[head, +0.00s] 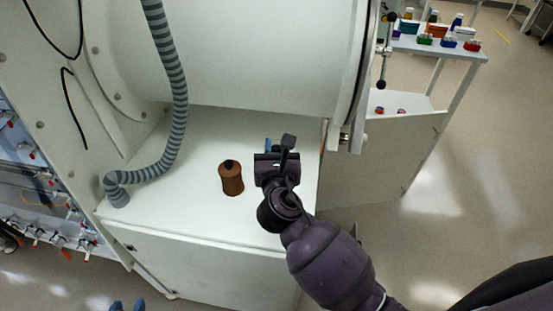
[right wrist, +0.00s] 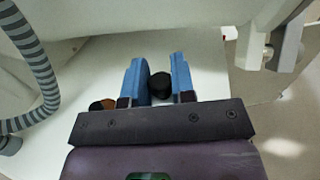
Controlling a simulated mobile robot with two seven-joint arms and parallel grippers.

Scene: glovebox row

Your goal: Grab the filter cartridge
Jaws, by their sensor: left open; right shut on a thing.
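A brown, waisted cylinder with a black knob on top (head: 231,180) stands upright on the white ledge. It may be the filter cartridge; I cannot tell for sure. My right gripper (head: 278,150) is just right of it in the head view and not holding it. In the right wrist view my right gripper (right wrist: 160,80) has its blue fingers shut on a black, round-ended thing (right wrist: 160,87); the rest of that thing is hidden. Part of the brown cylinder (right wrist: 102,105) shows left of the fingers. My left gripper (head: 127,305) shows only its two blue fingertips, apart, at the bottom edge.
A grey ribbed hose (head: 172,90) runs down to the ledge's left side. The white ledge (head: 190,215) is clear around the brown cylinder. The glovebox wall (head: 260,60) rises behind. A side table (head: 430,47) with small coloured containers stands at upper right.

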